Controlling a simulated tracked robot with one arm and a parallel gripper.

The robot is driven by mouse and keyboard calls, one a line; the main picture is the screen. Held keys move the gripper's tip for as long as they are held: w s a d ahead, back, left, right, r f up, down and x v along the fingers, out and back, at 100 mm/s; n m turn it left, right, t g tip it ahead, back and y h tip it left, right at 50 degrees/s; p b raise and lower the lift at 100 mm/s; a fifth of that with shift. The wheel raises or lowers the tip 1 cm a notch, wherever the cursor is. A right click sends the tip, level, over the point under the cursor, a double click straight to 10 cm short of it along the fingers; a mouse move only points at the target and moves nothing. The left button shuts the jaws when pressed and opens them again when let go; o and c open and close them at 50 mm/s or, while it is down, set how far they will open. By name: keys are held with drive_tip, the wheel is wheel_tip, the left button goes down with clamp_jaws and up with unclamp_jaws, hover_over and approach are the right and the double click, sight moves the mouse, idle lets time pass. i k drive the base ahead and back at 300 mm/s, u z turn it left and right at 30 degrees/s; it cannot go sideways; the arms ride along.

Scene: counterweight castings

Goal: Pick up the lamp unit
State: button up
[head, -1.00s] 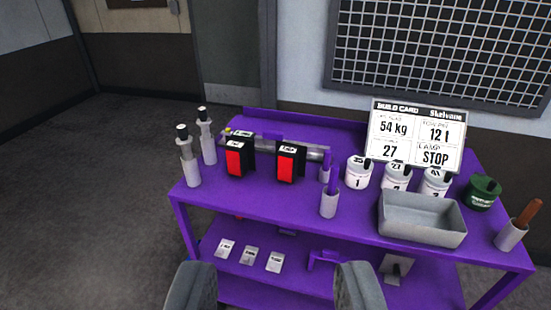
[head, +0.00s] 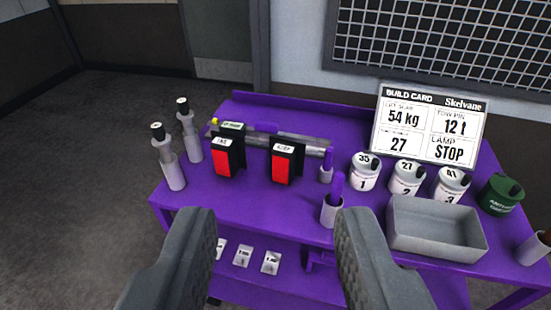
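Two black lamp units with red faces stand side by side on the purple bench (head: 262,215): a left lamp unit (head: 222,163) and a right lamp unit (head: 281,170). Each has a small white label on top, too small to read surely. A build card (head: 428,125) at the back right reads LAMP STOP. My gripper (head: 278,222) is open and empty, with its two grey fingers wide apart at the bottom of the view. The lamp units are ahead of it, in the gap between the fingers or just left of it.
Two grey-white cylinders (head: 168,160) stand left. A metal bar (head: 308,146) lies behind the lamps. A purple-handled holder (head: 332,210) stands close right. Numbered white pots (head: 365,172), a grey tray (head: 436,240) and a green pot (head: 500,194) are farther right. Small cards (head: 270,262) lie on the lower shelf.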

sight(287, 157)
drive_tip(key=k, duration=1.1)
drive_tip(key=z, duration=0.4)
drive_tip(key=i, duration=1.2)
drive_tip(key=u, duration=0.4)
drive_tip(key=i, duration=0.85)
drive_tip(key=u, duration=0.65)
